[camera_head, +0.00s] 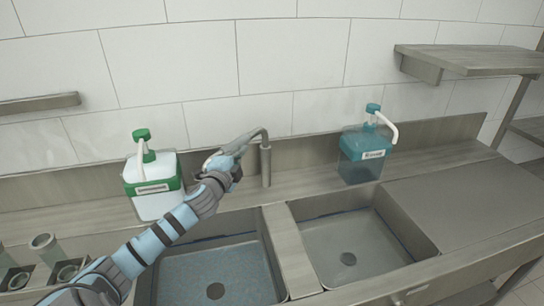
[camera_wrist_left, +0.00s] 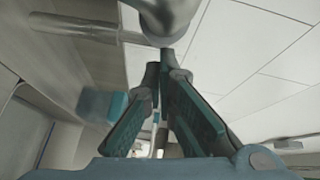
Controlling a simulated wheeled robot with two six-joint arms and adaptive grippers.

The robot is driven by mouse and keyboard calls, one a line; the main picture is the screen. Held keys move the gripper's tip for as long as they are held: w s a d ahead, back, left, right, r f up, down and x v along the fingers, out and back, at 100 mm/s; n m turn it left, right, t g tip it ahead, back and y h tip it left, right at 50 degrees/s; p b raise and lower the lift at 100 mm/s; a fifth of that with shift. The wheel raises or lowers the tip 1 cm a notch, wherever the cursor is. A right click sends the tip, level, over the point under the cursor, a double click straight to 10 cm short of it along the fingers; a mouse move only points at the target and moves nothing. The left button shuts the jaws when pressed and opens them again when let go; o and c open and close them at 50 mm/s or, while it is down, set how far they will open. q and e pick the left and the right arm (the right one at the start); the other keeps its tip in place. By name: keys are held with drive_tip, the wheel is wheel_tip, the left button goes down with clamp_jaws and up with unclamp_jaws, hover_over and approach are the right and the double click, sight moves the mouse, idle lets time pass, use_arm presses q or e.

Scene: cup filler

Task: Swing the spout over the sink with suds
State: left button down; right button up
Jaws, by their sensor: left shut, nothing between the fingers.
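The metal faucet post (camera_head: 265,165) stands behind the divider between two sinks. Its curved spout (camera_head: 257,133) bends left from the top, towards the left sink. My left gripper (camera_head: 238,152) is at the spout's left end and covers part of it. In the left wrist view the two fingers (camera_wrist_left: 166,62) meet at their tips, empty, just below the grey metal spout (camera_wrist_left: 165,18); I cannot tell whether they touch it. The left sink (camera_head: 275,262) holds a bluish, speckled surface. The right sink (camera_head: 408,235) looks paler and smoother. Suds are hard to make out. My right gripper is not in view.
A white-and-green pump container (camera_head: 153,190) stands left of the faucet, close to my left arm. A blue pump container (camera_head: 362,155) stands at the right. Cups (camera_head: 45,247) are at the lower left. A flat drainboard (camera_head: 465,205) lies clear at the right.

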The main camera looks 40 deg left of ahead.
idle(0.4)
use_arm(q)
drive_tip(key=w+d+p+v, duration=0.1)
drive_tip(key=d+p+v, duration=0.1)
drive_tip(key=v, duration=0.9)
drive_tip(key=shift+s+d+r, duration=0.15)
drive_tip(key=shift+d+r, duration=0.1)
drive_tip(key=shift+r, duration=0.1)
drive_tip(key=shift+d, duration=0.1)
